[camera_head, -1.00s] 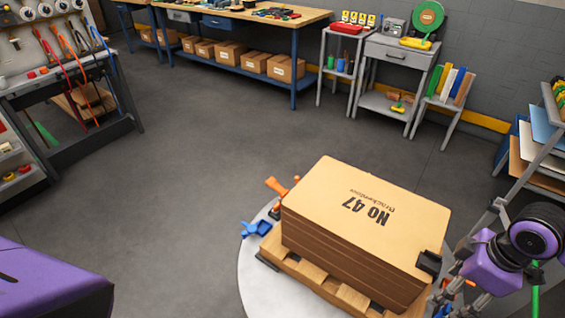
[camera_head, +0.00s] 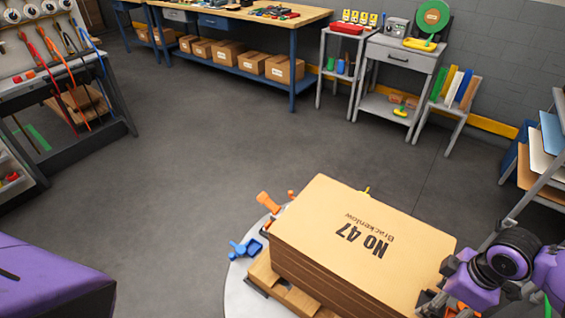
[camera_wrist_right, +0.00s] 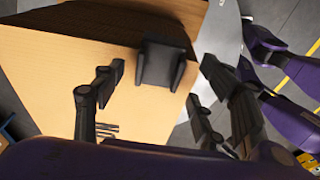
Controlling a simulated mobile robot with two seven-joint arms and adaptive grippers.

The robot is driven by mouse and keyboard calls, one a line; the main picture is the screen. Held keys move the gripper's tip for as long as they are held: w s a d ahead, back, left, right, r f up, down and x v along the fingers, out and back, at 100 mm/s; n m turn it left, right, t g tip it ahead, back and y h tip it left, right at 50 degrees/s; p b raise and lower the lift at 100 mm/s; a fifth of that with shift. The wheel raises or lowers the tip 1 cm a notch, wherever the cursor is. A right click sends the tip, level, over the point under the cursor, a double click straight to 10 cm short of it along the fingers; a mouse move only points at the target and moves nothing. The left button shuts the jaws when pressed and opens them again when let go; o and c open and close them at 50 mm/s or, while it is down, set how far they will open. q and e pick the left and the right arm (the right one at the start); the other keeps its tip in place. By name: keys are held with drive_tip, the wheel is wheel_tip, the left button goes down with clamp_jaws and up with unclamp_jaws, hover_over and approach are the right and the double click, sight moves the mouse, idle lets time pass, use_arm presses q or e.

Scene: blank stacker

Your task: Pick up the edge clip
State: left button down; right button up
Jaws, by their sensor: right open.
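A black edge clip (camera_wrist_right: 162,62) sits on the edge of a stack of tan cardboard blanks (camera_head: 350,235) marked "No 47". My right gripper (camera_wrist_right: 160,88) is open, with one finger on each side of the clip in the right wrist view. Its fingers look apart from the clip. In the head view my right gripper (camera_head: 432,300) is at the stack's near right corner, and I cannot make out the clip there. My left gripper is not in view.
The stack rests on a wooden pallet (camera_head: 262,278) on a round pale table (camera_head: 236,290). A blue clamp (camera_head: 245,248) and an orange clamp (camera_head: 267,202) are at its left. A rack of sheets (camera_head: 545,160) stands at the right.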

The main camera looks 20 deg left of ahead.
drive_tip(key=shift+w+a+f, duration=0.1)
drive_tip(key=shift+w+f, duration=0.05)
drive_tip(key=shift+f, duration=0.6)
drive_tip(key=c, duration=1.1)
drive_tip(key=shift+r, duration=0.15)
drive_tip(key=shift+c, duration=0.2)
